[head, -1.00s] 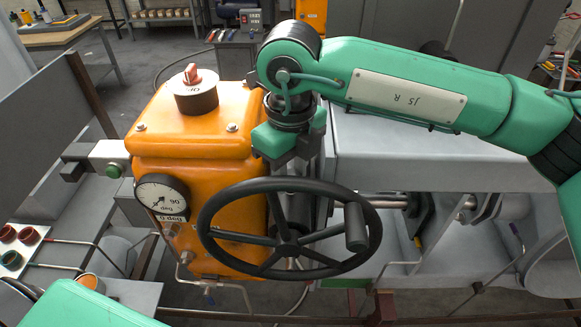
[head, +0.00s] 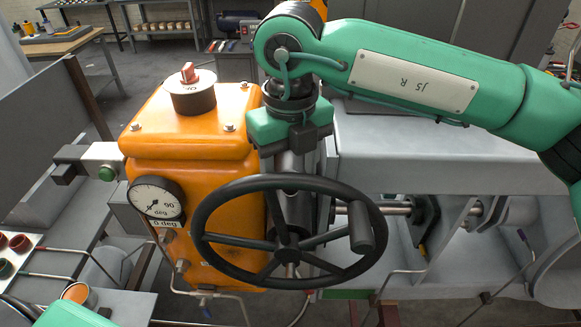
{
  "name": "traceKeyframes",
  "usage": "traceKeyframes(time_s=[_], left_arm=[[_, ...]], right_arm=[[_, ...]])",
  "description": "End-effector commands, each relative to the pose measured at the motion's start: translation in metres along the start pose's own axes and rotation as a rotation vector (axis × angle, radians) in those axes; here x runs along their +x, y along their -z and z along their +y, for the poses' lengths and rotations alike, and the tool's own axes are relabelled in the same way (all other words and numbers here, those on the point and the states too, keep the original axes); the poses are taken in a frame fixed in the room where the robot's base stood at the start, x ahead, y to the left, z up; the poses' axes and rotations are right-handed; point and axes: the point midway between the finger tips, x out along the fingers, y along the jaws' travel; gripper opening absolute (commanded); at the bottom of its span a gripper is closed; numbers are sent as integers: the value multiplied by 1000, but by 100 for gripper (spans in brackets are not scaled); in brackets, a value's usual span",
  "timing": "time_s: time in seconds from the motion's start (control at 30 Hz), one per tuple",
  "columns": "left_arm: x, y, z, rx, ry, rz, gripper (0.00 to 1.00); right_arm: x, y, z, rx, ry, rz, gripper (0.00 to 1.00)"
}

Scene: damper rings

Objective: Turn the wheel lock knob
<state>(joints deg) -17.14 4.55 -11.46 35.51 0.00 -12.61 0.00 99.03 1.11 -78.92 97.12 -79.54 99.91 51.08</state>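A black handwheel (head: 205,238) with a dark side handle (head: 361,227) stands in front of an orange housing (head: 185,145). A steel cylinder (head: 291,203) rises behind the wheel. My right gripper (head: 297,143) points down at the top of this cylinder, beside the housing's right edge. Its fingertips are largely hidden, so I cannot tell whether they are open or shut on anything. I cannot make out a wheel lock knob; one may be hidden beneath the gripper. A red knob on a black base (head: 194,102) sits on the housing top, clear of the gripper. My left gripper is not in view.
A round gauge (head: 155,199) with a degree scale is on the housing's left front. A green button box (head: 103,168) juts out left. Grey machine casing (head: 430,150) and a horizontal shaft (head: 395,208) lie to the right. Thin pipes run below the wheel.

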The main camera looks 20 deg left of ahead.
Motion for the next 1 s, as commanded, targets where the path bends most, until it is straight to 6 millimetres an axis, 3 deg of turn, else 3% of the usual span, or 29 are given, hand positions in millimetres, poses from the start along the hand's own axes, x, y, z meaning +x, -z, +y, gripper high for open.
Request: traceKeyframes(time_s=[0.67,1.0], left_arm=[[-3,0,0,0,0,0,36],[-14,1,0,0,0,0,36]], right_arm=[[-13,0,0,-1,-1,0,56],[-43,0,0,0,1,-1,56]])
